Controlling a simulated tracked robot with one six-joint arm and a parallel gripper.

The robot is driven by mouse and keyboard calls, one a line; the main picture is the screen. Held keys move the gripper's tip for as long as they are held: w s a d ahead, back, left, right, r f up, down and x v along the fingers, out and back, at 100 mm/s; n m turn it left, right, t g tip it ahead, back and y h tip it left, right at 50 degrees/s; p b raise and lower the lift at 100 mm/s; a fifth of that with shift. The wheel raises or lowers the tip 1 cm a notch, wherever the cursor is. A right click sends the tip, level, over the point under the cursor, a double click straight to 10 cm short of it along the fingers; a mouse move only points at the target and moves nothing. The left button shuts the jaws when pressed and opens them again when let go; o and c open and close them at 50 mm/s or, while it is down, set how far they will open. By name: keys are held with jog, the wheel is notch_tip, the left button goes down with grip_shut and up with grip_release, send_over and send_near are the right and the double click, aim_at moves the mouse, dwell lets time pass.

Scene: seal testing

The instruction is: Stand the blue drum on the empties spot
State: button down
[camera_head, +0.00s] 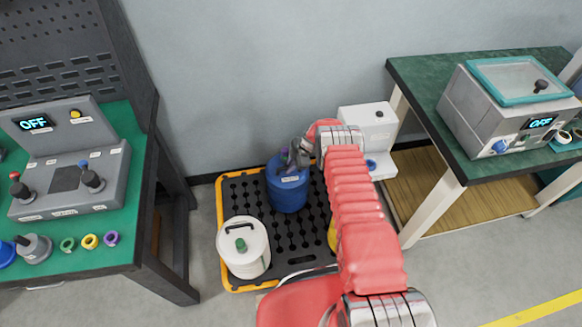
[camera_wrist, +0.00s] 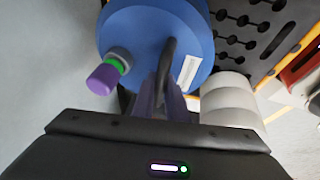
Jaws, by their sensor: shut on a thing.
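The blue drum (camera_head: 287,188) is upright on or just above the black grated pallet (camera_head: 233,198), near its back edge; I cannot tell if its base touches. In the wrist view the drum's blue top (camera_wrist: 130,25) fills the upper middle, with a dark handle, a white label and a purple cap on a green ring. My gripper (camera_head: 297,156) is at the drum's top from the right. In the wrist view its fingers (camera_wrist: 165,95) are shut on the dark handle. No marking that I can read names the empties spot.
A white container (camera_head: 243,250) with a green cap stands at the pallet's front left. A yellow thing (camera_head: 332,236) is mostly hidden behind my arm. A white machine (camera_head: 372,125) is behind right. Green benches (camera_head: 130,200) flank the pallet; the wall is close behind.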

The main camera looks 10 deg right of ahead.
jog(key=shift+f, duration=0.35)
dwell(0.7)
jog(key=c, duration=1.7)
grip_release()
jog(key=shift+f, duration=0.1)
jog(key=shift+r, duration=3.6)
